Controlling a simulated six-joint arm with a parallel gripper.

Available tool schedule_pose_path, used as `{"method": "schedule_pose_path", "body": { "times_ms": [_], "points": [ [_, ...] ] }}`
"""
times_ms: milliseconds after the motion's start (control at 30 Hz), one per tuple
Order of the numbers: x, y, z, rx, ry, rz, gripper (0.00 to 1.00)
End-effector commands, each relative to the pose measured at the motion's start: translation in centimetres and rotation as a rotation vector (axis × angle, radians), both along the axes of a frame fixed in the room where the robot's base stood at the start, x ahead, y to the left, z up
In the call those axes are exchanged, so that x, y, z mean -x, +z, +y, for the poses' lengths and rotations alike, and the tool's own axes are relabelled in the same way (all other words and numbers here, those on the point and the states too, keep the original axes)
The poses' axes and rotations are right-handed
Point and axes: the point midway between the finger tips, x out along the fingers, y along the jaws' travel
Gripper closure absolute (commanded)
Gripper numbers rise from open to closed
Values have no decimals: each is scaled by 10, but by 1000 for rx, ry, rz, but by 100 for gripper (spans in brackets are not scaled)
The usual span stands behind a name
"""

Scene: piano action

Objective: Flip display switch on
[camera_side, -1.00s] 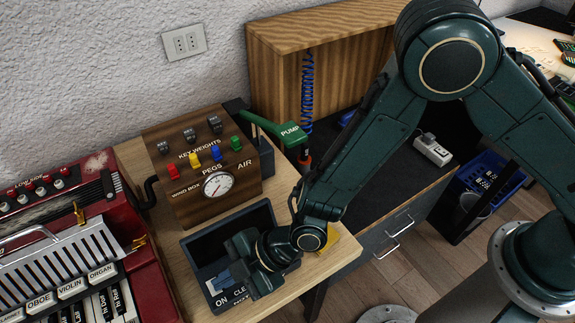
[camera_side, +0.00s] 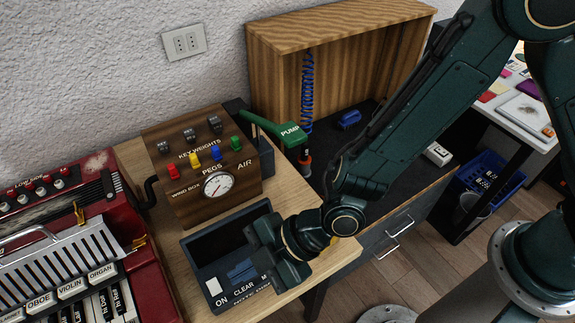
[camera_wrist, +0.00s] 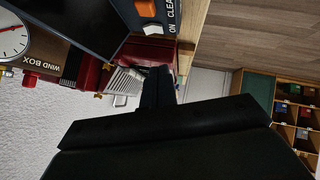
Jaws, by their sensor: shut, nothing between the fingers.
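The display unit (camera_side: 193,252) is a dark box with a blank dark screen, standing at the table's front. Its white switch (camera_side: 214,287) above the word ON is in plain view; I cannot tell which way it is tipped. The wrist view shows the same white switch (camera_wrist: 152,28) beside an orange button (camera_wrist: 146,8) at the word CLEAR. The shut fingers (camera_wrist: 158,75) look dark in the wrist view.
A wooden box (camera_side: 190,205) with a dial, coloured pegs and weights stands just behind the display unit. A green pump handle (camera_side: 288,133) reaches out at its right. A red accordion-like instrument (camera_side: 140,265) is close on the left. Wall and table edge lie around.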

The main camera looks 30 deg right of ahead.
Motion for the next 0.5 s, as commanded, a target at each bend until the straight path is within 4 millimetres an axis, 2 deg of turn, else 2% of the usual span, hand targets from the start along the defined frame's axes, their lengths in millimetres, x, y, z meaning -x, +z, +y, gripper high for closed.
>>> {"method": "schedule_pose_path", "body": {
  "times_ms": [200, 500],
  "points": [
    [8, 20, -22, -1, -2, -2, 100],
    [16, 35, -38, -1, -1, 0, 100]
  ]
}}
